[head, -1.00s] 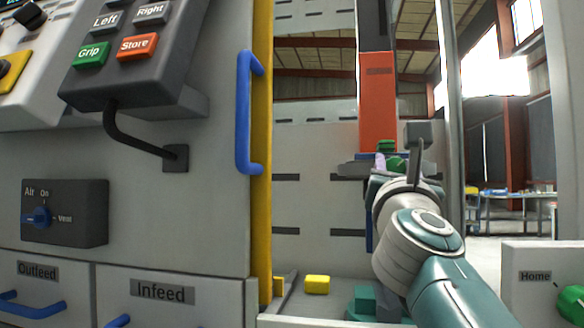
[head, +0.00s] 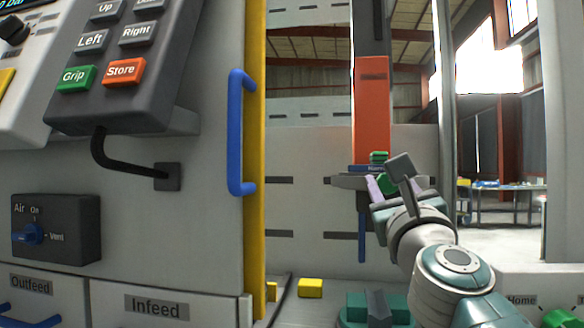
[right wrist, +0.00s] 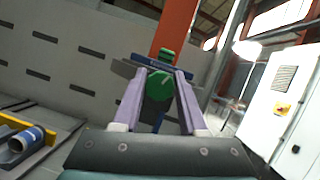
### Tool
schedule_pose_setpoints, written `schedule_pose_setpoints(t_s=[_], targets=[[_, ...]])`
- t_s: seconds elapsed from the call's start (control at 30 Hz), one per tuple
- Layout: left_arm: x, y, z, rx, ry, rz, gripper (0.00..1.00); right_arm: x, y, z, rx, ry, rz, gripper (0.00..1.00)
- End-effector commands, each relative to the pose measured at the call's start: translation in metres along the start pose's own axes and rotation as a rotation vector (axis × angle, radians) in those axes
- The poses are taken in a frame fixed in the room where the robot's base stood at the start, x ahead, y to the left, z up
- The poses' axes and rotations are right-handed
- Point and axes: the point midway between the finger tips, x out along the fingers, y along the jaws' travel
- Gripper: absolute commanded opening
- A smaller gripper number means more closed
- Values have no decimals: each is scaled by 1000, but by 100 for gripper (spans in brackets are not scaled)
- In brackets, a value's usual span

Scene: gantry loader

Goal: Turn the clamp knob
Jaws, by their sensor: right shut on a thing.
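The clamp knob is a green faceted knob (right wrist: 159,86) below the orange column, seen between my fingers in the right wrist view. In the head view it shows partly (head: 387,183) behind my right wrist. My right gripper (head: 380,188) has its pale purple fingers on both sides of the knob and is shut on it. In the right wrist view the gripper (right wrist: 162,82) looks rolled relative to the upright column. A smaller green piece (head: 379,157) sits just above, by a blue labelled bar (right wrist: 168,65). My left gripper is not in view.
The orange column (head: 372,105) rises above the knob. A yellow post (head: 255,150) with a blue handle (head: 237,130) stands to the left. A yellow block (head: 310,288) and a teal block (head: 365,308) lie below. A button panel (head: 115,70) is at upper left.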

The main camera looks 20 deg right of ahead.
Motion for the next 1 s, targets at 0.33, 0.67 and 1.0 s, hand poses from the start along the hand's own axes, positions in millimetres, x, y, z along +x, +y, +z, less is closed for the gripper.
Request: schedule_pose_setpoints(t_s=[0.33, 0.67, 1.0], targets=[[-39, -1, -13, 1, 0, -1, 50, 2, -1, 4, -308, 2, 128, 0], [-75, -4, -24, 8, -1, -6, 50, 2, -1, 4, -596, 3, 249, 0], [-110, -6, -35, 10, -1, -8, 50, 2, 0, 3, -861, 2, 358, 0]])
